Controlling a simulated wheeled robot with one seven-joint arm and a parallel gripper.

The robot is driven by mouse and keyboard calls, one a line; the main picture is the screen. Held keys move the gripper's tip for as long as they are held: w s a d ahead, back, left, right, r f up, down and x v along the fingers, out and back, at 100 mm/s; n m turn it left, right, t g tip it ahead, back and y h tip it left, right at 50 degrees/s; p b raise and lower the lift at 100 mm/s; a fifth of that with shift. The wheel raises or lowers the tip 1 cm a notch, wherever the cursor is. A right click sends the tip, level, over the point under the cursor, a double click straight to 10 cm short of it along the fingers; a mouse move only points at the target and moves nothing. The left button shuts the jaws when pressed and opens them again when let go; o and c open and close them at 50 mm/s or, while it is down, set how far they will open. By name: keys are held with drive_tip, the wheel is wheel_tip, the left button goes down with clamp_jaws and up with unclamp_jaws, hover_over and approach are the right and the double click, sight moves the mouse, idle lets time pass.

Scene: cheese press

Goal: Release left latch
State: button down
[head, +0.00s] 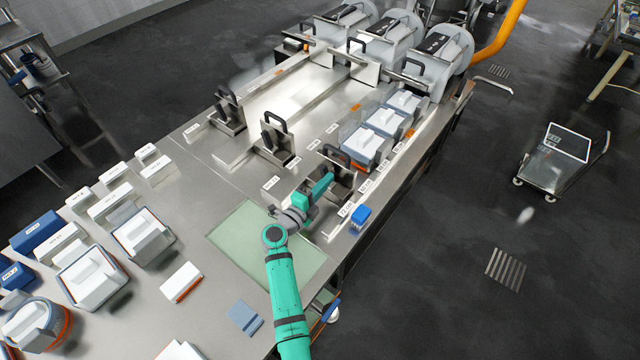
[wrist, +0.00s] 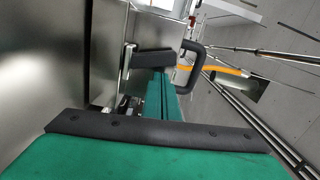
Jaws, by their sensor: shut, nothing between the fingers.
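My gripper (head: 322,186) is shut and empty at the near right press lane, by a dark latch assembly with a black loop handle (head: 333,156). In the wrist view my green fingers (wrist: 162,98) point at a black block (wrist: 153,61). The loop handle (wrist: 190,66) stands just right of them. Whether the fingers touch the block or handle I cannot tell. Two similar black-handled latch units, a middle one (head: 273,135) and a far left one (head: 229,108), stand on the other lanes. My gripper hides part of the near right assembly.
White and blue blocks (head: 384,122) stand in a row on the right lane. A small blue block (head: 360,217) sits near the table's right edge. A pale green mat (head: 233,238) lies left of my arm. Several white moulds crowd the table's left. Large press cylinders (head: 437,62) stand at the back.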

drive_tip(key=shift+w+a+r, duration=0.1)
drive_tip(key=shift+w+a, duration=0.1)
drive_tip(key=shift+a, duration=0.2)
drive_tip(key=shift+a, duration=0.1)
idle(0.3)
drive_tip(key=shift+s+a, duration=0.1)
